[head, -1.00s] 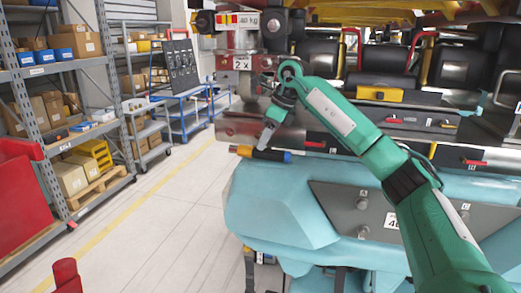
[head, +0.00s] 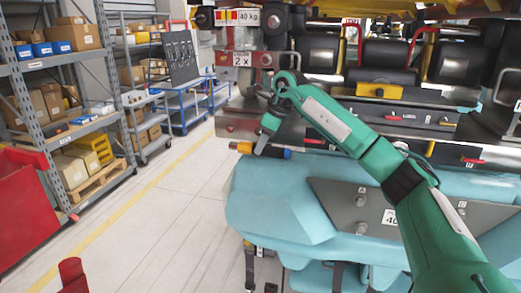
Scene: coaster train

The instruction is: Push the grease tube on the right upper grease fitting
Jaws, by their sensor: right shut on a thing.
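My right gripper (head: 262,147), on the green arm, is shut on a slim tube (head: 270,151) with an orange tip, a dark middle and an orange and blue end. I take it to be the grease tube. It lies nearly level, its orange tip pointing left. It shows in front of the train's grey metal beam (head: 232,126), above the light blue body shell (head: 275,195). I cannot make out the right upper grease fitting, or whether the tube touches anything. My left gripper is not in view.
The coaster train with black seats (head: 388,61) fills the upper right. Shelves with boxes (head: 72,37) and a red bin (head: 25,205) stand at the left. The floor (head: 165,220) between is clear.

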